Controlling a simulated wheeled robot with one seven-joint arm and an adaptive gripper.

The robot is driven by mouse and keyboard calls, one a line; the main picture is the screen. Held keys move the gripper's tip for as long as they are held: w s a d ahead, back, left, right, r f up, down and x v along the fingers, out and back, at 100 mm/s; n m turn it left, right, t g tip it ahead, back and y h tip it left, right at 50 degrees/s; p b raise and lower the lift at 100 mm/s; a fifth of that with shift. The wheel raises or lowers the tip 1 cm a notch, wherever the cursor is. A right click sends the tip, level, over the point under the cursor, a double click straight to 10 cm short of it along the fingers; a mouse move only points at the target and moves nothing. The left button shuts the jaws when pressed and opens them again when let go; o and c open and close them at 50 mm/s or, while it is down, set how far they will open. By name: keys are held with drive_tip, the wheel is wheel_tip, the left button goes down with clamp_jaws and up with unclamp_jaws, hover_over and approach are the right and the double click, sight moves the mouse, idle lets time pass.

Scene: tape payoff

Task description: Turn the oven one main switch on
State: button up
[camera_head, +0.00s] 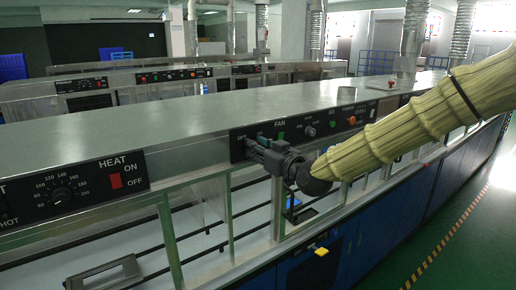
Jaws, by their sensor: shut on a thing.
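A black control panel (318,124) runs along the near oven's front edge, with a "FAN" label, an "OFF" mark at its left end, a green button, round knobs and an orange-red button. My gripper (257,143) is at the left end of this panel, just below "OFF". It is shut on a switch there, which its fingers mostly hide. I cannot read which way the switch is turned, nor make out a main switch label. My arm, in a yellow-green sleeve, reaches in from the upper right.
A "HEAT" panel (74,187) with a dial and a red switch (116,208) is at the left. Metal posts and rails stand below the panels. More ovens stand behind. A green floor (470,235) with a striped line lies right.

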drive_tip(key=shift+w+m+b, duration=0.1)
drive_tip(key=shift+m+b, duration=0.3)
drive_tip(key=shift+b, duration=0.05)
drive_tip(key=m+b, duration=0.4)
drive_tip(key=m, duration=0.1)
drive_tip(key=m+b, duration=0.5)
drive_tip(key=m, duration=0.1)
drive_tip(key=m+b, duration=0.4)
drive_tip(key=m, duration=0.2)
drive_tip(key=shift+w+d+r, duration=0.1)
drive_tip(key=shift+d+r, duration=0.05)
drive_tip(key=shift+d, duration=0.15)
drive_tip(key=shift+r+m, duration=0.1)
drive_tip(key=shift+m, duration=0.2)
drive_tip(key=o, duration=1)
drive_tip(key=shift+w+f+b, duration=0.1)
drive_tip(key=shift+f+b, duration=0.15)
drive_tip(key=shift+b, duration=0.05)
drive_tip(key=shift+a, duration=0.1)
